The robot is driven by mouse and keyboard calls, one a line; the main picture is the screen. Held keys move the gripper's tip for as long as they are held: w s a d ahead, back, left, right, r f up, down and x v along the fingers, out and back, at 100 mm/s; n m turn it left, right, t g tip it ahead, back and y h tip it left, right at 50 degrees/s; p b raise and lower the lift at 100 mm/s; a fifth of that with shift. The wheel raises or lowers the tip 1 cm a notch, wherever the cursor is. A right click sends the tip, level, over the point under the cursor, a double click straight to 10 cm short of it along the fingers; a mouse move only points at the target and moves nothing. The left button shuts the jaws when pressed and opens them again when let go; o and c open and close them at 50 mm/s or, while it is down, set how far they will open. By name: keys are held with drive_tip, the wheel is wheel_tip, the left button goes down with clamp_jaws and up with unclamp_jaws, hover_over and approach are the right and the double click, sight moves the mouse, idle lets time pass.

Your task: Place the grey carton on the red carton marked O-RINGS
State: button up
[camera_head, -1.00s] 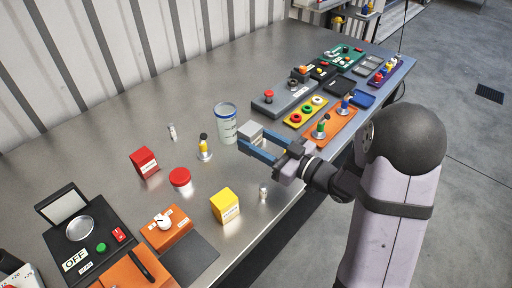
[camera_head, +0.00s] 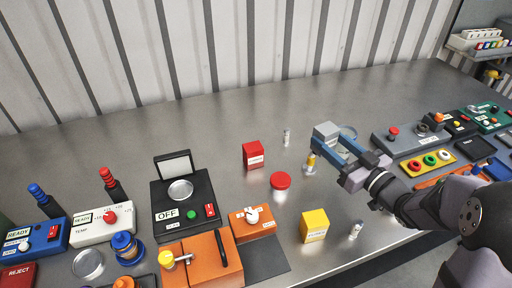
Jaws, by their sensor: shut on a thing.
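My gripper (camera_head: 340,150) is shut on the grey carton (camera_head: 326,132) and holds it above the bench, at the right of the view. The red carton (camera_head: 253,155) stands upright on the bench to the left of the gripper, with a white label on its front. The label's text is too small to read. Nothing rests on the red carton's top. The grey carton and the red carton are apart.
A small vial (camera_head: 286,137) stands between the two cartons. A red-lidded jar (camera_head: 280,182), a yellow carton (camera_head: 314,225) and a yellow-topped bottle (camera_head: 310,163) stand nearby. A clear beaker (camera_head: 348,131) is partly hidden behind the gripper. The bench behind the red carton is clear.

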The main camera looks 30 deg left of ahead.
drive_tip(key=a+r+n+g+y, duration=0.1)
drive_tip(key=a+r+g, duration=0.15)
drive_tip(key=a, duration=0.95)
wheel_tip(320, 180, up, 4)
drive_tip(key=n, duration=0.1)
hover_over(257, 150)
drive_tip(key=shift+g+y, duration=0.25)
drive_tip(key=shift+y, duration=0.05)
drive_tip(key=shift+f, duration=5.2)
drive_tip(key=shift+f, duration=0.15)
drive_tip(key=o, duration=1.2)
drive_tip(key=shift+c, duration=0.2)
